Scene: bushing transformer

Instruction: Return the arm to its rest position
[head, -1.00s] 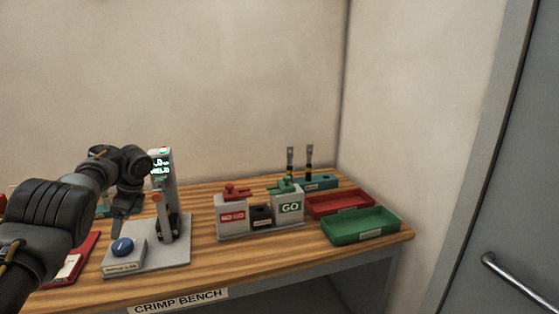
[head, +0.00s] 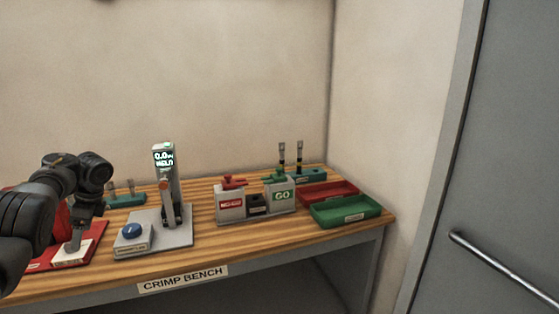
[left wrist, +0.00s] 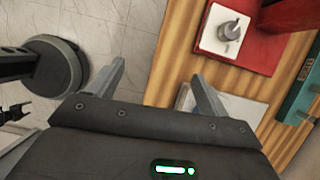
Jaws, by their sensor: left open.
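My left gripper (head: 76,242) shows at the left of the head view, in front of the red base (head: 95,236) at the bench's left end. In the left wrist view its two fingers (left wrist: 160,86) are spread apart with nothing between them. They are over the bench's front edge and the floor. The red base with its white plate (left wrist: 222,30) lies beyond the fingers, apart from them in that view. The arm hides part of the red base in the head view. My right gripper does not show clearly in any view.
The crimp bench (head: 250,238) holds a grey press with a lit display (head: 164,158) and a blue button (head: 131,230). NO-GO and GO blocks (head: 280,195), a red tray (head: 322,190) and a green tray (head: 345,219) stand to the right. A grey door (head: 500,130) is far right.

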